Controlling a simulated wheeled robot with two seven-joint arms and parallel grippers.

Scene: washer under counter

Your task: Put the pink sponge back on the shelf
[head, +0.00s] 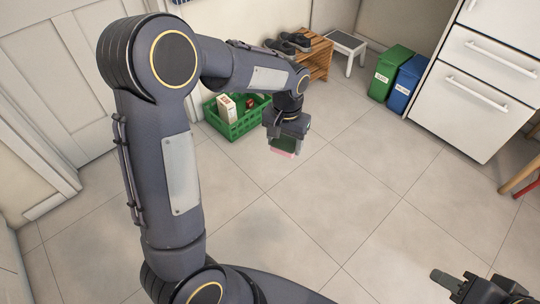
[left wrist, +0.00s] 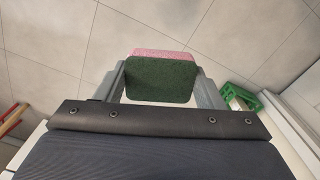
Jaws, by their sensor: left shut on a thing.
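My left gripper (head: 286,140) is shut on the pink sponge (head: 282,153), held in the air with clear floor showing beneath it. In the left wrist view the sponge (left wrist: 165,54) sits between the two fingers of my left gripper (left wrist: 161,82). Its dark green scouring side faces the camera and the pink body shows along the far edge. My right gripper (head: 470,284) is partly in view at the lower right; its opening cannot be made out. A low slatted wooden rack (head: 318,62) with dark shoes on it stands at the back; no other shelf shows clearly.
A green crate (head: 236,125) with cartons and other items stands on the floor behind my left arm. A green bin (head: 389,72), a blue bin (head: 405,82), a small step stool (head: 347,43) and white drawers (head: 485,90) stand farther back. The tiled middle floor is clear.

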